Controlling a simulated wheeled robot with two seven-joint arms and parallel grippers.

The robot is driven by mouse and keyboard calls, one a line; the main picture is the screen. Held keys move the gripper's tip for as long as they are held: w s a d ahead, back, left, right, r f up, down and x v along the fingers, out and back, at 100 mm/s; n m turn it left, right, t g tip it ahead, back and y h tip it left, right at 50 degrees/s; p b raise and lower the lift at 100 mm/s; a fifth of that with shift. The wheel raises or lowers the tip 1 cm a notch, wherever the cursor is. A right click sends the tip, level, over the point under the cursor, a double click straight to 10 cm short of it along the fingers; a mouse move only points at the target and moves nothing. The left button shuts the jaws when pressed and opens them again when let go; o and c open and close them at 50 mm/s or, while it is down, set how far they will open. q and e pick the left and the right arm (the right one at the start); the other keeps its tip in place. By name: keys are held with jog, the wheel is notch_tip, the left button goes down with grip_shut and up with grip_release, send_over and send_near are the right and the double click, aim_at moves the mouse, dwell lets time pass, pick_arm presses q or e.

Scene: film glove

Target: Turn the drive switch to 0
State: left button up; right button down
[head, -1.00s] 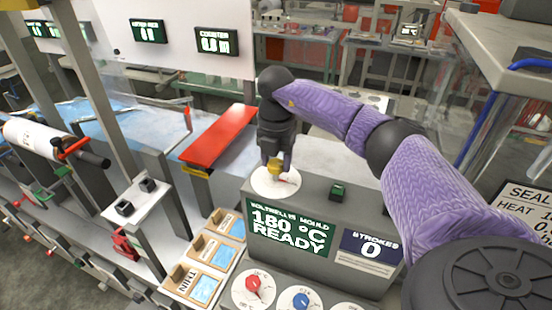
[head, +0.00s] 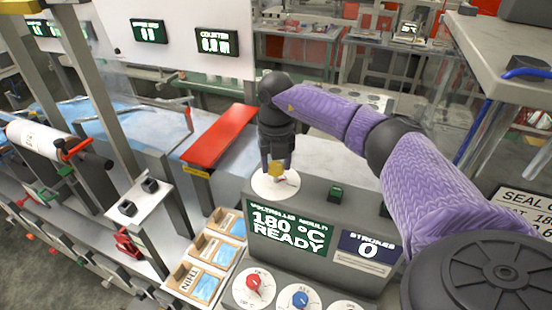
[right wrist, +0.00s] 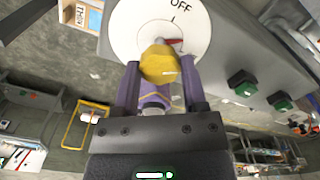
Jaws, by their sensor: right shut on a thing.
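A yellow knob (head: 276,169) stands on a round white dial (head: 261,187) on top of the grey console. My right gripper (head: 277,163) reaches down from above and is shut on this knob. In the right wrist view the knob (right wrist: 158,63) sits between the two fingers, and the dial (right wrist: 128,28) carries the word OFF, a black tick and a red pointer to the right of the knob. The red pointer lies off the OFF tick. I cannot read any other mark on the dial, and a 0 does not show there. My left gripper is not in view.
The console front has a green display (head: 290,232) reading 180 °C READY and a blue STROKES display (head: 369,246) reading 0. A red knob (head: 253,282), a blue knob (head: 301,300) and a green button (head: 336,193) are close by. A red plate (head: 220,134) lies behind left.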

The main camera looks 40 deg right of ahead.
aim_at(276, 165)
jog(key=n, duration=0.5)
jog(key=shift+r+n+p, duration=0.1)
jog(key=shift+n+p, duration=0.2)
jog(key=n, duration=0.5)
jog(key=shift+n, duration=0.4)
jog(key=shift+c, duration=0.7)
grip_release()
notch_tip(276, 165, up, 10)
